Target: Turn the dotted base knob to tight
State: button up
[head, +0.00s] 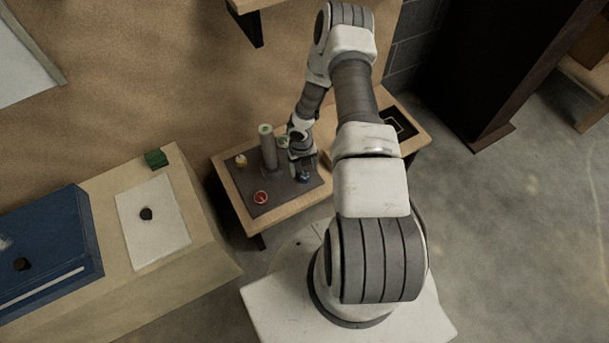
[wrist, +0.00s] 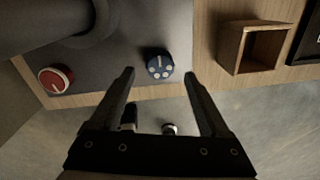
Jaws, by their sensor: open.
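The dotted base knob (wrist: 160,66) is blue with white dots and a white pointer line, seen in the wrist view on the grey panel (wrist: 125,65). It also shows in the head view (head: 304,177), just below my gripper. My gripper (wrist: 159,74) is open, with one finger to each side of the knob in the picture. The fingers do not visibly touch it, and how far above it they are I cannot tell. No marking that reads tight is legible.
A red knob (wrist: 56,80) sits on the same panel to the left. A grey upright post (head: 268,147) stands behind, beside a yellow knob (head: 241,161). An open wooden box (wrist: 253,48) stands to the right of the blue knob. The bench's front edge is close.

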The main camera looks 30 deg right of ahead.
aim_at(305, 175)
jog(key=shift+f+b, duration=0.4)
jog(key=shift+f, duration=1.4)
jog(key=shift+d, duration=0.1)
grip_shut()
